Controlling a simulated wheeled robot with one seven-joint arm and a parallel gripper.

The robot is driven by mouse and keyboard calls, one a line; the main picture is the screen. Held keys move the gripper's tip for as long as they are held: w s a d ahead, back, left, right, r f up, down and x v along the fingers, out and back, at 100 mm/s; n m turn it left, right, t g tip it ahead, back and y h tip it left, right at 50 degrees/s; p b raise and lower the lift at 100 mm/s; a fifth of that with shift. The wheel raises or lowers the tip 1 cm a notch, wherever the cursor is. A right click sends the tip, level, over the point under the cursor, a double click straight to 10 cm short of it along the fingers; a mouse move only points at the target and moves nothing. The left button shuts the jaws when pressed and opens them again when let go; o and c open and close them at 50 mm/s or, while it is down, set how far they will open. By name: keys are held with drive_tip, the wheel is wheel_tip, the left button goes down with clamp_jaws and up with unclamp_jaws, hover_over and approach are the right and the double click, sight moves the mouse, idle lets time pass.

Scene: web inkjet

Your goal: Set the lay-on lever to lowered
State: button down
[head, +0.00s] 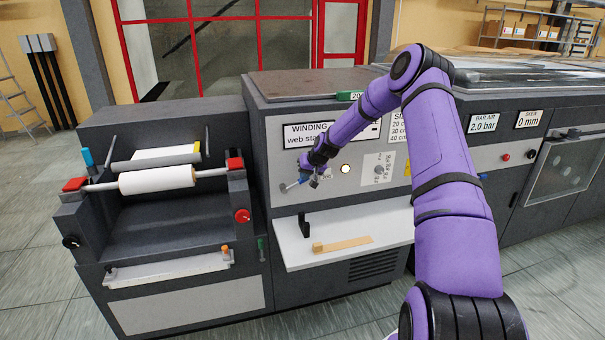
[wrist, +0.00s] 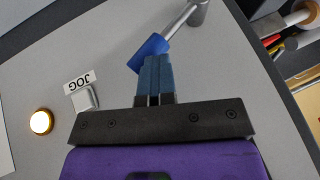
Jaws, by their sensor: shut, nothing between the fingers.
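A lever with a blue grip (wrist: 150,46) and a bare metal rod (wrist: 178,24) sits on the grey panel in the wrist view. The rod runs to a grey pivot at the top. In the head view the lever's blue grip (head: 303,177) shows on the machine front beside my gripper (head: 316,178). In the wrist view my gripper (wrist: 154,66) is shut and empty. Its fingertips are right at the blue grip and overlap its lower edge; I cannot tell whether they touch. No lever label is readable.
A JOG button (wrist: 85,99) and a lit lamp (wrist: 41,122) are on the panel. Below, a pale shelf (head: 355,254) holds a black stand (head: 304,226) and a wooden piece (head: 342,244). A roller unit with a white roll (head: 157,180) stands at left.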

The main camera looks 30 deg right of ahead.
drive_tip(key=shift+s+d+f, duration=0.2)
drive_tip(key=shift+d+f, duration=0.35)
drive_tip(key=shift+f, duration=0.05)
drive_tip(key=shift+s+d+f, duration=0.15)
